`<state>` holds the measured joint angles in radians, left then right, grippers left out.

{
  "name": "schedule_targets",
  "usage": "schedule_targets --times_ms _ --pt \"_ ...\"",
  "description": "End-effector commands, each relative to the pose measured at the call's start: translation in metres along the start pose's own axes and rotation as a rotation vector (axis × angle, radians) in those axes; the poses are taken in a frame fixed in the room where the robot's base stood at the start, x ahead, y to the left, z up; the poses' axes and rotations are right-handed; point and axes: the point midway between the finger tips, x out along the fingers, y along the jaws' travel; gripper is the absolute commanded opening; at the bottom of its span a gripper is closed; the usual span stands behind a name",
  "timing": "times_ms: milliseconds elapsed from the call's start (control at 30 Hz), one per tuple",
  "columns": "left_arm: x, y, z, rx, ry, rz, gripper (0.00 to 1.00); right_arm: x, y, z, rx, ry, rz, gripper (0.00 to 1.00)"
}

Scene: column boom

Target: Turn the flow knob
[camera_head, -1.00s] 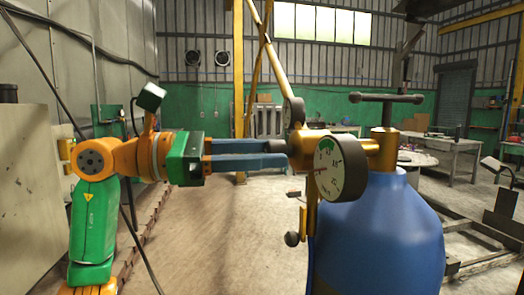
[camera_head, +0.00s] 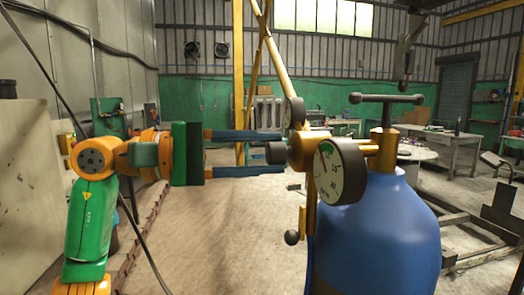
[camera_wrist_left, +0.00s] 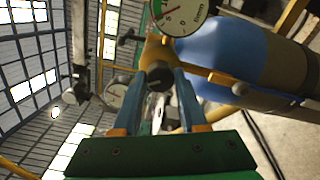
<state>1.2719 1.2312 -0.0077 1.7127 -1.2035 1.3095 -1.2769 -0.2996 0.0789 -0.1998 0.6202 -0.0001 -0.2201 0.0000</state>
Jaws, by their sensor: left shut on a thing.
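The dark flow knob (camera_head: 273,153) sits on the left end of the brass regulator (camera_head: 308,150). My left gripper (camera_head: 282,153) reaches in from the left, with one blue finger above the knob and one below it, and is shut on it. In the left wrist view the knob (camera_wrist_left: 158,72) shows between the two fingertips (camera_wrist_left: 159,76). A round gauge (camera_head: 340,172) with a white dial and a green zone stands right of the knob. It shows in part at the top of the left wrist view (camera_wrist_left: 182,12). My right gripper is not in view.
A blue cylinder (camera_head: 372,240) with a brass neck and a dark T-handle (camera_head: 386,99) stands under the regulator. A small ball-ended part (camera_head: 292,237) hangs below. The floor left of the cylinder is clear.

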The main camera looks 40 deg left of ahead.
Motion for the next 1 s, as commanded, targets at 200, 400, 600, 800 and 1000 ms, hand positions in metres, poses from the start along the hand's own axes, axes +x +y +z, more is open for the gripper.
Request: schedule_targets --times_ms 200,400,600,800,1000 --pt "0.0001 0.0003 0.0002 0.183 0.005 -0.001 0.00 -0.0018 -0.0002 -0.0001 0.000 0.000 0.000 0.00" --pt "0.0002 0.0001 0.0000 0.321 0.009 -0.003 0.00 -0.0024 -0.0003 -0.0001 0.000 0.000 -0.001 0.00" --pt "0.0002 0.0001 -0.0001 0.414 0.012 -0.003 0.00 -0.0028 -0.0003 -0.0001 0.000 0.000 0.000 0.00" --pt "0.0001 0.0000 -0.0001 0.463 0.013 -0.003 0.00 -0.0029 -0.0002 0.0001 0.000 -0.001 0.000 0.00" --pt "0.0001 0.0000 0.0000 0.480 0.014 -0.003 0.00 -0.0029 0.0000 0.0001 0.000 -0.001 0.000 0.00"
